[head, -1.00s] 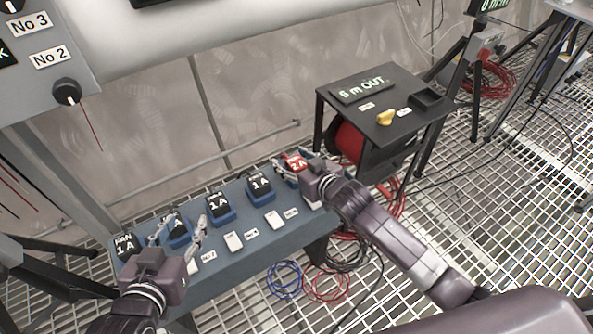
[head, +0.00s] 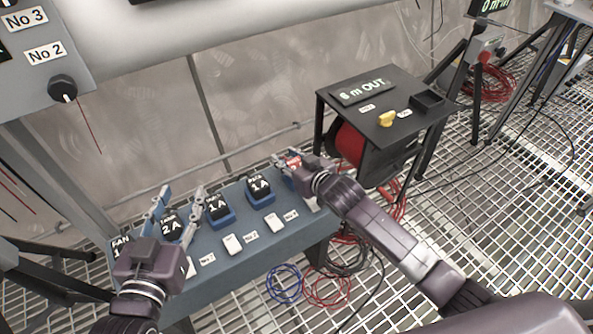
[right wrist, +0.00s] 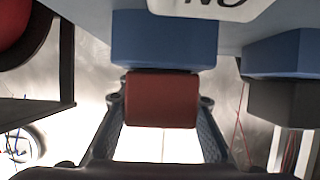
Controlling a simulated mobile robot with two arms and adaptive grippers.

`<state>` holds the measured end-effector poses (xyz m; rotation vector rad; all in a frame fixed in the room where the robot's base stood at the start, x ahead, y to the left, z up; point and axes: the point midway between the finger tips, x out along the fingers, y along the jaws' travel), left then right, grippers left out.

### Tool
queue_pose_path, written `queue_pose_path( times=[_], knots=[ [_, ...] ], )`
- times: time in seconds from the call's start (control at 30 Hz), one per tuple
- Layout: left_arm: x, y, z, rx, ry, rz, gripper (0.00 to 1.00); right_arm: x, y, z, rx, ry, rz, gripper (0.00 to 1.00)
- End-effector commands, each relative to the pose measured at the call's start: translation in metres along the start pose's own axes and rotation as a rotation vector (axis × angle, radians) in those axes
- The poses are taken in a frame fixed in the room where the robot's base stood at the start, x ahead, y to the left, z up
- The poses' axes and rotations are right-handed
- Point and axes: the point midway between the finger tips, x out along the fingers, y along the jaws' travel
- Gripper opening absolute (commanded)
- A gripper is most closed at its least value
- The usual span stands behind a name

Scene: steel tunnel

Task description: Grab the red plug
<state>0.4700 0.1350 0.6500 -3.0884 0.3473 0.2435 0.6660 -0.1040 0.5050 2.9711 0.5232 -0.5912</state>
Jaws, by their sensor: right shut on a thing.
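The red plug (head: 293,161) is at the right end of the blue bench, mostly hidden by my right gripper in the head view. In the right wrist view the red plug (right wrist: 160,98) lies between the two fingers, against a blue holder (right wrist: 163,40). My right gripper (head: 290,169) is shut on it; in the right wrist view the fingers (right wrist: 161,112) flank its sides. Whether the plug is clear of its holder I cannot tell. My left gripper (head: 176,208) is open, its fingers spread over the bench's left part near a black plug (head: 172,226).
More black plugs (head: 218,206) (head: 260,187) sit in blue holders along the bench (head: 240,243). White tags lie in front. A black stand with a red cable reel (head: 350,144) is close on the right. Loose cables (head: 285,283) lie on the grating.

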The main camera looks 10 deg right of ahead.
Motion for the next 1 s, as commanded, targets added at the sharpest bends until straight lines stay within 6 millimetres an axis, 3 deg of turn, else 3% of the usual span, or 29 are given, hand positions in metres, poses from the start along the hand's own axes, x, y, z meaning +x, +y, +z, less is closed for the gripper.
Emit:
queue_pose_path(
  times=[0.2, 1.0],
  knots=[
    [-0.0001, -0.0002, 0.0001, 0.0, 0.0, 0.0, 0.4, -0.0001, 0.0001, 0.0003, 0.0, -0.001, 0.0, 0.0],
    [-0.0001, -0.0001, 0.0, -0.001, -0.001, 0.0, 0.4, -0.0003, 0.0003, -0.0007, -0.001, 0.0, 0.0, 0.0]
  ],
)
